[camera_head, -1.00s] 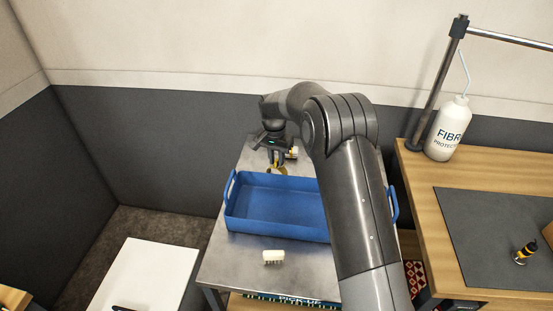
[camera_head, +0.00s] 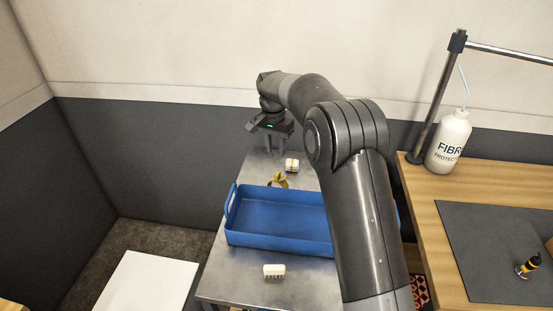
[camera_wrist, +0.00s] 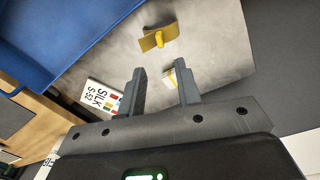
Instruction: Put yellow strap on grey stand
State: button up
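The yellow strap (camera_head: 278,181) is a small bent yellow piece on the grey metal table (camera_head: 225,275), just behind the blue tray. In the wrist view the strap (camera_wrist: 158,38) lies beyond my fingertips and touches neither finger. My gripper (camera_head: 274,146) is above the back of the table, behind the strap, with its fingers pointing down. In the wrist view my gripper (camera_wrist: 160,70) is open, with its fingers apart and nothing held. I cannot pick out a grey stand separate from the grey metal table.
A blue tray (camera_head: 232,233) fills the table's middle. A small white block with a yellow band (camera_head: 291,165) stands behind it, and a white ridged piece (camera_head: 274,270) in front. The wrist view shows a "SILK" card (camera_wrist: 101,95). A wooden bench with a bottle (camera_head: 448,140) is right.

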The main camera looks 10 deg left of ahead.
jog(key=shift+r, duration=0.8)
jog(key=s+d+r+n+t, duration=0.2)
jog(key=s+d+r+t, duration=0.1)
jog(key=s+d+r, duration=1.25)
jog(key=s+d+f+n+t, duration=0.1)
jog(key=s+d, duration=0.4)
jog(key=s, duration=0.7)
jog(key=s+d+f+t, duration=0.1)
jog(key=s+d+f, duration=0.2)
jog(key=s, duration=0.9)
jog(key=d, duration=0.3)
jog(key=shift+f+n+t+y, duration=0.2)
jog(key=shift+n+t+y, duration=0.1)
jog(key=shift+n+t, duration=0.1)
